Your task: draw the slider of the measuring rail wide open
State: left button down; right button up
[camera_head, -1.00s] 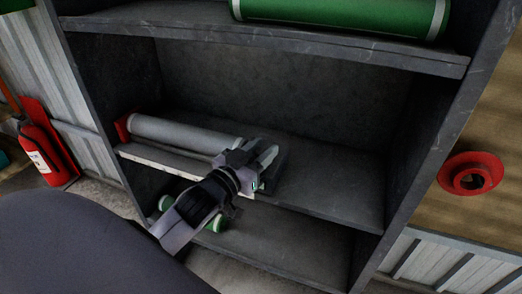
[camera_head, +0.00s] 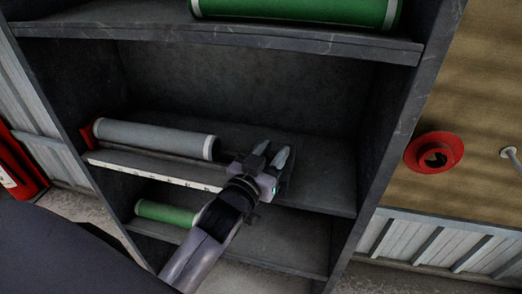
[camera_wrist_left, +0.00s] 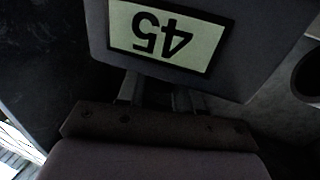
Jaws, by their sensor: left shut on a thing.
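The measuring rail (camera_head: 150,170) lies along the middle shelf, with a white marked strip on its front edge and a red end stop (camera_head: 88,132) at its left. A grey roll (camera_head: 155,138) lies on it against the red end. My left gripper (camera_head: 270,160) is to the right of the roll's right end, with a gap between them. It is shut on the slider, mostly hidden by the gripper in the head view. In the left wrist view the slider (camera_wrist_left: 240,75) is a dark grey block with a pale label reading 45, upside down. My right gripper is out of view.
A green roll (camera_head: 295,12) lies on the upper shelf and another green roll (camera_head: 165,212) on the lower one. The shelf's right side wall (camera_head: 385,130) stands right of my gripper, with bare middle shelf (camera_head: 325,185) between. A red flanged fitting (camera_head: 434,152) is beyond it.

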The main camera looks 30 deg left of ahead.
pick_arm(q)
jog(key=shift+d+f, duration=0.15)
jog(key=shift+d, duration=0.1)
jog(key=c, duration=0.8)
grip_release()
jog(key=shift+d, duration=0.1)
jog(key=shift+s, duration=3.55)
